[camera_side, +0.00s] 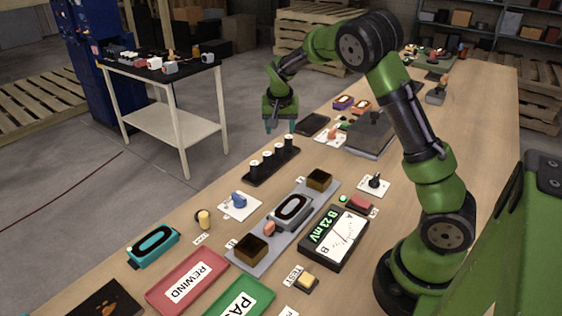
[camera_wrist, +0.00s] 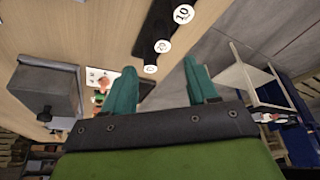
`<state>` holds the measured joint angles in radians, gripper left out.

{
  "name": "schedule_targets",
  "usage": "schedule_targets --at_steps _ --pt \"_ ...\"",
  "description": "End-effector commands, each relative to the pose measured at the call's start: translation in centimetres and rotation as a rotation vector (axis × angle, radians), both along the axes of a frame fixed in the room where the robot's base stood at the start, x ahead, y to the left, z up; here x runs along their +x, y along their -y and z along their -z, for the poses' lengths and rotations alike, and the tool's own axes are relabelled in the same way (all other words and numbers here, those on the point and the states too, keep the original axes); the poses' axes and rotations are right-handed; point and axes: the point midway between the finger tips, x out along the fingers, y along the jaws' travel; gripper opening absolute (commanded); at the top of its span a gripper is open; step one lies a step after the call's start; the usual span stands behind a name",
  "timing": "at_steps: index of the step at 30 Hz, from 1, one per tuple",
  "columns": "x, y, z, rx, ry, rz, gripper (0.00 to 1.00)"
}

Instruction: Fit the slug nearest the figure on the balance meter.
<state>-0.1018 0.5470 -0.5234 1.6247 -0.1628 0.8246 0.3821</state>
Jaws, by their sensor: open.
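The balance meter (camera_side: 334,237) is a black box with a green "B 23 mV" readout and a white dial marked A and B; its needle is too small to read surely. Several dark slugs with white tops stand upright in a row on a black rack (camera_side: 262,172). In the wrist view one slug top (camera_wrist: 183,14) reads 10; the other tops, such as the one nearest my fingers (camera_wrist: 150,69), are unclear. My gripper (camera_side: 280,128) is open and empty, pointing down above the far end of the rack. Its teal fingers (camera_wrist: 158,66) are apart.
A grey strip (camera_side: 268,260) carries a grey oval-ring unit (camera_side: 291,212) between two dark brown blocks. A red REWIND tray (camera_side: 172,294), a green tray (camera_side: 229,305) and a teal oval unit (camera_side: 153,246) lie in front. A dark grey slab (camera_side: 368,142) is beyond the rack.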

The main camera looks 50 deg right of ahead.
Motion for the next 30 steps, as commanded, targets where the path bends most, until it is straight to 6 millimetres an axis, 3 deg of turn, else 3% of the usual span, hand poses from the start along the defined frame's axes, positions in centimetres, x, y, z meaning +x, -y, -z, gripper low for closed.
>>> schedule_targets --at_steps 3,11,19,30 --pt "0.5 0.7 2.0 0.0 -0.002 -0.001 0.58" --pt "1.0 1.3 3.8 0.0 0.0 -0.001 0.58" --pt "2.1 2.5 7.3 0.0 -0.002 -0.001 0.58" --pt "2.4 2.7 8.1 0.0 0.002 -0.003 0.55"
